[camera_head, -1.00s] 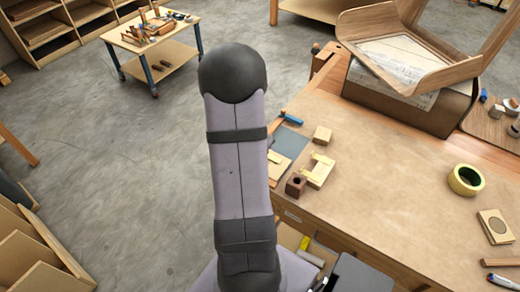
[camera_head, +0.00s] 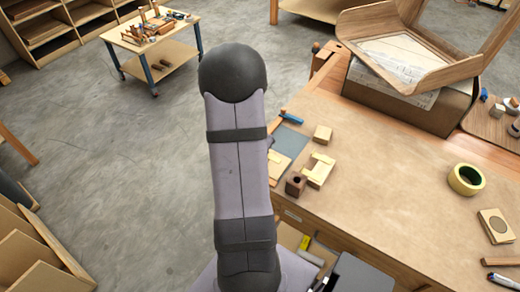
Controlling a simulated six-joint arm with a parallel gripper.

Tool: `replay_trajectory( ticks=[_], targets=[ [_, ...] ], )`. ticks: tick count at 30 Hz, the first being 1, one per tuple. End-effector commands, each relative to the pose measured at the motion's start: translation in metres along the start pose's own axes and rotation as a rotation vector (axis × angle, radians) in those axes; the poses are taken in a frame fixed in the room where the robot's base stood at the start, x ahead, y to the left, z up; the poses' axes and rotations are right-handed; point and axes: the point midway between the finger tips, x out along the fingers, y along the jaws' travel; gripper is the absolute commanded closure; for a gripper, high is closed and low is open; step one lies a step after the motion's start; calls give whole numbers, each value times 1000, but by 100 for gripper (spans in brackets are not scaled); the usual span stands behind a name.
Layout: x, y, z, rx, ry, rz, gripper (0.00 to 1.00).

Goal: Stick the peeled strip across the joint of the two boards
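My arm rises through the middle of the view, and my gripper does not show; it is hidden behind the arm or out of frame. A small pale wooden board (camera_head: 318,173) lies on the bench with lighter yellowish pieces on it. Another pale board (camera_head: 279,166) lies just left of it, partly hidden by my arm. I cannot tell where the joint between boards runs. A roll of yellow tape (camera_head: 466,179) lies on the right of the bench. I cannot make out a peeled strip for certain.
On the workbench (camera_head: 400,190) are a wooden block (camera_head: 322,135), a dark brown block with a hole (camera_head: 295,184) and a blue-handled tool (camera_head: 291,118). A bent wooden form (camera_head: 400,60) stands at the back. The bench's middle is clear.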

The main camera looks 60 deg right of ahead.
Motion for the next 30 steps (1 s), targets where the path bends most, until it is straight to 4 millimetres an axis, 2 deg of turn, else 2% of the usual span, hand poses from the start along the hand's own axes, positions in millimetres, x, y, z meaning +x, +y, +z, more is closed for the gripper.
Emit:
replay_trajectory(
  ticks=[9, 12, 18, 20, 30],
  targets=[
    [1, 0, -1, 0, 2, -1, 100],
    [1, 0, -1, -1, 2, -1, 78],
    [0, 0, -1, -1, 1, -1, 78],
    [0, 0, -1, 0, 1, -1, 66],
    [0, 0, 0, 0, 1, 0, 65]
  ],
)
